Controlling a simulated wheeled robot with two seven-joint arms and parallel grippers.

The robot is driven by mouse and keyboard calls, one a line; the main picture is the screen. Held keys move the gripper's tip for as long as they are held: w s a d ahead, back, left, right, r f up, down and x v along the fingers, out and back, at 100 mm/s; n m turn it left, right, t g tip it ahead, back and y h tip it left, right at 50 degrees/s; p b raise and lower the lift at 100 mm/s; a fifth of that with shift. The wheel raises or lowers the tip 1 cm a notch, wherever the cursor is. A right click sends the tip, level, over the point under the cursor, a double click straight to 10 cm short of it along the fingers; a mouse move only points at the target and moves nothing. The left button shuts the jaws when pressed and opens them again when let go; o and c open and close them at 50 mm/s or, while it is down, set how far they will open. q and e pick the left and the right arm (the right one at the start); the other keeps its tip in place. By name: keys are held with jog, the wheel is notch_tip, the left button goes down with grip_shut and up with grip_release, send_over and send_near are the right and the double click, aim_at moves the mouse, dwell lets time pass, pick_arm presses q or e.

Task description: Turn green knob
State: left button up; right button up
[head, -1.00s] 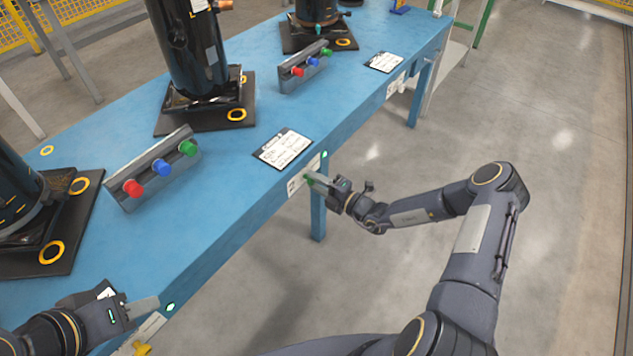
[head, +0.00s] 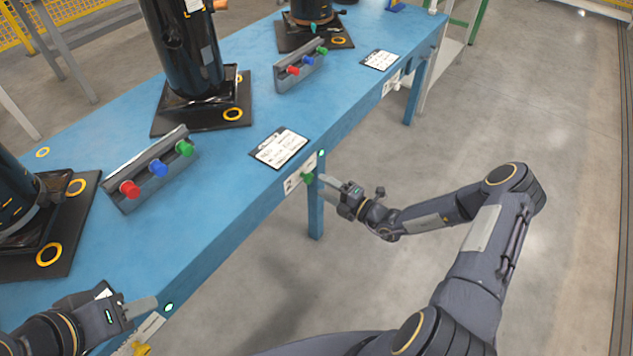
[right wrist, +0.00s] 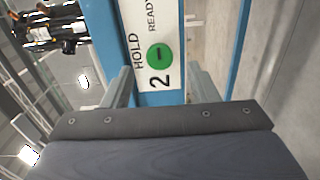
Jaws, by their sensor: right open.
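The green knob (head: 307,178) sits on a white label panel on the blue table's front side. In the right wrist view the round green knob (right wrist: 160,56) has a short dark mark lying about level in the picture, beside the words HOLD and READY and the number 2. My right gripper (head: 324,181) is open and empty, just right of the knob and apart from it. In the right wrist view its two fingers (right wrist: 160,88) stand apart on either side below the knob. My left gripper (head: 150,304) is by the table's near left edge; its finger gap does not show.
The blue table (head: 225,190) carries a button box (head: 140,185) with red, blue and green buttons, another such box (head: 301,66), and black compressors (head: 185,50) on dark bases. A yellow knob (head: 140,349) is at the bottom left. Floor right of the table is clear.

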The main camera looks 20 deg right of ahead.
jog(key=shift+v, duration=1.55)
jog(key=s+a+r+n+g, duration=0.2)
jog(key=s+r+n+g, duration=0.3)
jog(key=n, duration=0.4)
jog(key=s+a+r+n+g+y, duration=0.1)
jog(key=s+a+r+n+g, duration=0.15)
jog(key=r+n, duration=0.55)
jog(key=s+a+r+n+g, duration=0.2)
jog(key=s+r+n+g, duration=0.3)
jog(key=n, duration=0.4)
jog(key=s+d+r+n+t+h, duration=0.2)
jog(key=s+r+n+h, duration=0.15)
jog(key=s+n, duration=0.5)
jog(key=s+d+r+n+t+h, duration=0.25)
jog(key=s+n+h, duration=0.25)
jog(key=s+n, duration=0.4)
notch_tip(320, 180, up, 14)
jog(key=n+p, duration=0.1)
jog(key=p, duration=1.3)
jog(key=shift+w+d+r+g, duration=0.2)
jog(key=shift+w+d+g, duration=0.1)
